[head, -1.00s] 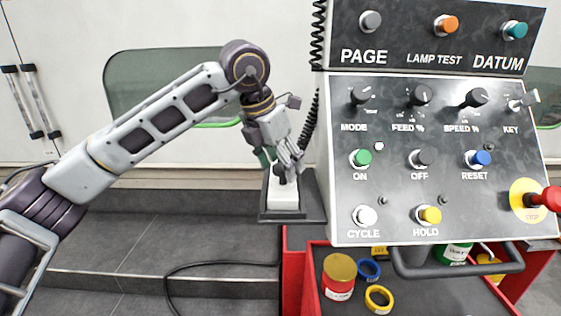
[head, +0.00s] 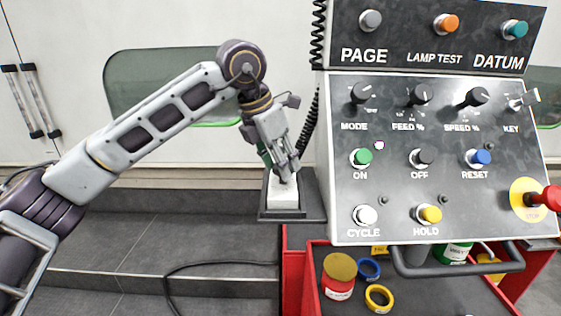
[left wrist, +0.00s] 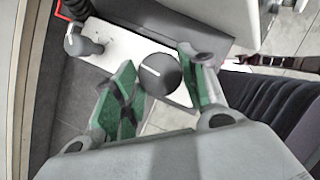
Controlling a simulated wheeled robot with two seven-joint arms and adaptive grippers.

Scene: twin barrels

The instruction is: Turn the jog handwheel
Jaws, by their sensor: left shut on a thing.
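A white pendant box (head: 284,196) sits in a dark holder at the left side of the control panel. In the left wrist view, a round dark knob with a white line (left wrist: 158,76), apparently the jog handwheel, stands on the white box. My left gripper (head: 286,171) is over the top of the box and shut on this knob. Its green fingers (left wrist: 155,68) lie on either side of the knob in the wrist view. In the head view the gripper hides most of the knob. My right gripper is not in view.
A smaller dark knob (left wrist: 82,46) stands on the white box in the wrist view. The control panel (head: 400,190) with buttons and dials is close on the right. A coiled cable (head: 309,120) hangs beside it. A red cart (head: 306,285) holds jars and tape rolls below.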

